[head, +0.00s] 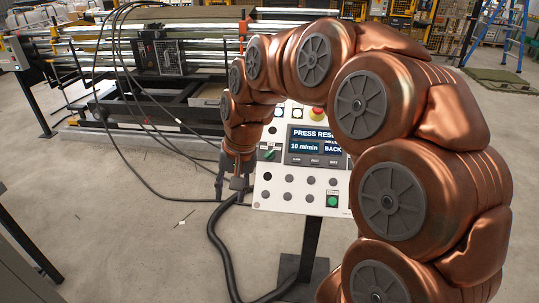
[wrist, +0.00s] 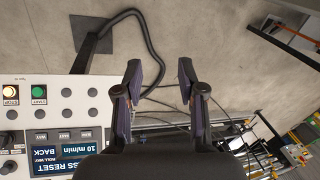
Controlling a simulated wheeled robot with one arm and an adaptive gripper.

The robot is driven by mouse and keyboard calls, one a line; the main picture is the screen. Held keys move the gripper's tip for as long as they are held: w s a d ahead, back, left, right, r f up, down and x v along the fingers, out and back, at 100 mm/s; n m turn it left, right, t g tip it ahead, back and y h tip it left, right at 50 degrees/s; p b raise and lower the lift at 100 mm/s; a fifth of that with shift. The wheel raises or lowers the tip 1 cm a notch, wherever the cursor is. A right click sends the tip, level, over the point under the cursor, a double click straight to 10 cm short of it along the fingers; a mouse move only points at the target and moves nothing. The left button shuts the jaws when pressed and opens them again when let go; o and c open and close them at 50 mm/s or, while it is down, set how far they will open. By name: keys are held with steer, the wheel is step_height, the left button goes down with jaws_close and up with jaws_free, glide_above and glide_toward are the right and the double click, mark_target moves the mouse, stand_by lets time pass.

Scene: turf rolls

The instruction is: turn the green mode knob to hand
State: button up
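The control panel (head: 262,196) stands on a post, with a lit screen (head: 304,147) reading "PRESS RES…", "10 m/min" and "BACK". The green mode knob (head: 269,155) is on the panel's left side, left of the screen; its labels are too small to read. I cannot make the knob out in the wrist view. My gripper (head: 232,190) points down beside the panel's lower left edge, below and left of the knob. In the wrist view my gripper (wrist: 163,82) has its two fingers apart with nothing between them, and the panel (wrist: 75,88) lies to their left.
A green START button (head: 332,200) and several grey buttons sit low on the panel. A thick black cable (head: 214,238) runs on the floor. A roller machine (head: 150,60) stands behind.

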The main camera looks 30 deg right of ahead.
steer(key=w+d+f+m+t+b, duration=0.15)
steer(key=w+d+m, duration=0.35)
steer(key=w+d, duration=0.6)
steer(key=m+t+h, duration=0.1)
steer(key=m+t, duration=0.1)
steer(key=m, duration=0.3)
glide_toward(270, 152)
step_height(270, 152, down, 2)
steer(key=shift+t, duration=0.25)
steer(key=shift+p+x, duration=0.5)
steer(key=shift+x, duration=3.4)
steer(key=shift+w+a+r, duration=0.1)
steer(key=shift+w, duration=0.05)
jaws_close()
